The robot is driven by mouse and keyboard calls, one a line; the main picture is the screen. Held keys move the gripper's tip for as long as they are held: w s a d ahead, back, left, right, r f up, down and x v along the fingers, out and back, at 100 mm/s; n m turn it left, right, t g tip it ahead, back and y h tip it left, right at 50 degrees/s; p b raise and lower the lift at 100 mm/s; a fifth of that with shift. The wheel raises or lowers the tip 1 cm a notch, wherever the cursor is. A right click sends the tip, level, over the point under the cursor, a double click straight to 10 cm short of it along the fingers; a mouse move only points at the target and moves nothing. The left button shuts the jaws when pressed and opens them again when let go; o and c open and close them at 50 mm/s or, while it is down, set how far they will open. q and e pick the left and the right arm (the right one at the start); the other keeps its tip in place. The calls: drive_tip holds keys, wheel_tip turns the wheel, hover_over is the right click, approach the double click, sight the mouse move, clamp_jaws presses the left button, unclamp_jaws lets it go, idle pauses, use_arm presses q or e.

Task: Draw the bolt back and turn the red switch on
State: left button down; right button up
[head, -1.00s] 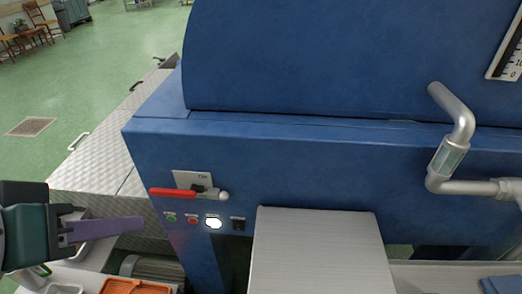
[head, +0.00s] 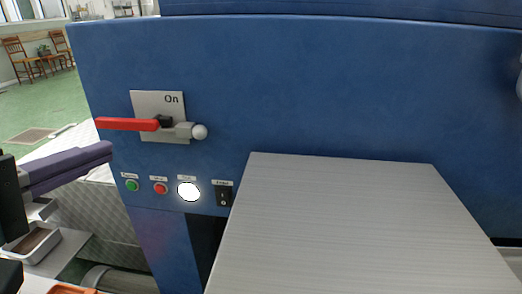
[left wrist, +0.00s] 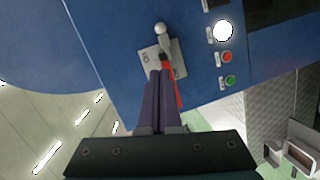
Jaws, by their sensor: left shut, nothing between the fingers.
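The red switch handle (head: 127,124) lies level on a pale plate (head: 150,101) on the blue machine front, its free end pointing left. "On" is printed at the plate's upper right. The bolt, a grey metal piece with a round pale knob (head: 200,131), sits at the handle's right, by its black pivot. My left gripper (head: 110,152) has its purple fingers shut and empty, just below the handle's free end. In the left wrist view the shut fingertips (left wrist: 160,74) overlap the plate beside the red handle (left wrist: 179,92); contact cannot be told. The knob (left wrist: 161,28) shows beyond them.
Below the switch are a green button (head: 132,186), a red button (head: 161,188), a bright white lamp (head: 189,191) and a black rocker (head: 224,196). A metal panel (head: 345,225) juts out at the right. A small tray (head: 34,243) stands lower left.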

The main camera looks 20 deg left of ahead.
use_arm(q)
drive_tip(key=shift+w+a+f+n+t+b, duration=0.1)
drive_tip(key=shift+a+f+n+t+b, duration=0.15)
drive_tip(key=shift+f+b, duration=0.25)
drive_tip(key=shift+w+a+f+n+t+b, duration=0.15)
drive_tip(key=shift+f+n+b, duration=0.1)
drive_tip(key=shift+f+b, duration=0.15)
use_arm(e)
drive_tip(key=x, duration=0.3)
drive_tip(key=shift+s+d+f, duration=0.15)
drive_tip(key=shift+s, duration=0.1)
use_arm(q)
drive_tip(key=b, duration=0.2)
approach(189, 131)
drive_tip(key=w+a, duration=0.3)
drive_tip(key=w, duration=0.1)
drive_tip(key=shift+w+d+f, duration=0.25)
drive_tip(key=shift+w+d, duration=0.75)
drive_tip(key=shift+d, duration=0.05)
drive_tip(key=shift+w+d, duration=0.25)
drive_tip(key=shift+d, duration=0.05)
use_arm(e)
wheel_tip(189, 131, down, 2)
drive_tip(key=shift+f, duration=0.1)
